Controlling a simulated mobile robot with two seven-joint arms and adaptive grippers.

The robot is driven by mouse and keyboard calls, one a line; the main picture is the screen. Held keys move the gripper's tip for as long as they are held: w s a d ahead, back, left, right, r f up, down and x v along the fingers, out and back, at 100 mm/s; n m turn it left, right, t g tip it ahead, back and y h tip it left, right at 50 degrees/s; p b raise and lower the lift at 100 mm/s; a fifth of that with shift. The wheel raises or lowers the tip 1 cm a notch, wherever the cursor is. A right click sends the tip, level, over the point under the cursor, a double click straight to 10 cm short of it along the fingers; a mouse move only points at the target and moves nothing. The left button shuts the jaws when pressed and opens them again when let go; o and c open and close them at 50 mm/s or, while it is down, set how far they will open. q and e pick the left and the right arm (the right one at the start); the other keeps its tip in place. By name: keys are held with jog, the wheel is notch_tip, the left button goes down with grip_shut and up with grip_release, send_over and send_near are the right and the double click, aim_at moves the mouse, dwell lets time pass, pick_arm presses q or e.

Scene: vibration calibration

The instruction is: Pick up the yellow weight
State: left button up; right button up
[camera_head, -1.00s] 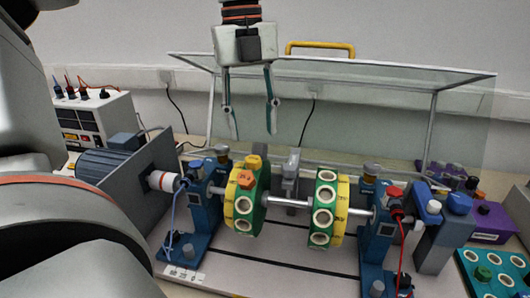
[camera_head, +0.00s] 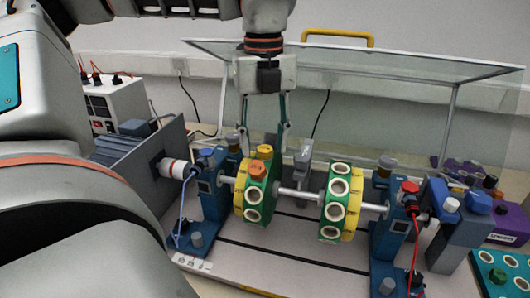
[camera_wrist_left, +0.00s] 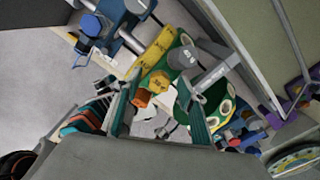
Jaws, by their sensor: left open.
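The yellow weight (camera_head: 264,151) is a small hexagonal piece on the upper rim of the left yellow-and-green disk (camera_head: 243,203). An orange hexagonal weight (camera_head: 257,169) sits just beside it on the same disk. My left gripper (camera_head: 264,138) points down from above, open and empty, its fingertips around the height of the yellow weight; contact cannot be told. In the left wrist view, the yellow weight (camera_wrist_left: 159,82) shows between the open fingers (camera_wrist_left: 157,88), with the orange weight (camera_wrist_left: 141,98) near the left finger. My right gripper is not in view.
A second disk (camera_head: 335,203) shares the shaft (camera_head: 300,195), between blue bearing stands (camera_head: 212,210). A raised clear cover with a yellow handle (camera_head: 338,36) stands behind. A motor (camera_head: 120,150) is left; a teal tray (camera_head: 500,268) is at lower right.

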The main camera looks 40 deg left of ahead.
pick_arm(q)
jog(key=c, duration=0.8)
jog(key=shift+r, duration=0.1)
